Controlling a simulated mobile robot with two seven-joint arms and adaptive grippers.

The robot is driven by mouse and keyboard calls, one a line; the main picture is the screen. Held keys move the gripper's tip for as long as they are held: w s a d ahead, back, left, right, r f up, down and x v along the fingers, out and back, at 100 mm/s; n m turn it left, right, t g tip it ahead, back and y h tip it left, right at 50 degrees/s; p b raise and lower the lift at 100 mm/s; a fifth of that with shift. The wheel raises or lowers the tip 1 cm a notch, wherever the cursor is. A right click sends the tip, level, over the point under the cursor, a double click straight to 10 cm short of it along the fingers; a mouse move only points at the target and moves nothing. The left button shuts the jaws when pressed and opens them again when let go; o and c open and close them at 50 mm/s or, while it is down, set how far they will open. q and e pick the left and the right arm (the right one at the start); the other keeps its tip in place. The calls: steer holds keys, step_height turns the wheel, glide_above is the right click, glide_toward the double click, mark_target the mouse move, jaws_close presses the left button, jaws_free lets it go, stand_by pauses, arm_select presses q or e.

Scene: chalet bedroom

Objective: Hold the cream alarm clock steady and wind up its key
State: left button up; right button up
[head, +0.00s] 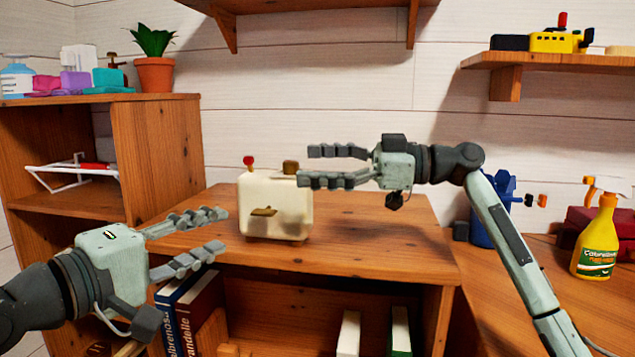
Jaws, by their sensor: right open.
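The cream alarm clock (291,222) stands upright on the wooden cabinet top. A brass-coloured key (264,211) sits on its front face. A red knob (248,161) and a brown knob (290,167) stick up from its top. My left gripper (221,230) is open and empty, its fingertips just left of the clock in the picture and apart from it. My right gripper (306,166) is open and empty at the clock's upper right. Its lower finger overlaps the clock's top right corner in the picture; I cannot tell if they touch.
The cabinet top (370,235) is clear right of the clock. Books (185,308) stand on the shelf below. A shelf unit with a potted plant (155,72) is at left. A yellow spray bottle (597,240) and blue object (490,212) stand at right. A wall shelf (300,8) hangs above.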

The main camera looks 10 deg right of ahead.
mark_target(275, 179)
steer(key=w+d+f+m+t, duration=0.2)
steer(key=w+m, duration=0.2)
steer(key=w, duration=0.1)
steer(key=shift+n+g, duration=0.4)
steer(key=a, duration=0.2)
steer(key=w+a+f, duration=0.1)
steer(key=a, duration=0.2)
steer(key=a+f, duration=0.1)
steer(key=a, duration=0.2)
steer(key=shift+w+a, duration=0.15)
steer(key=shift+w, duration=0.1)
steer(key=shift+c, duration=0.3)
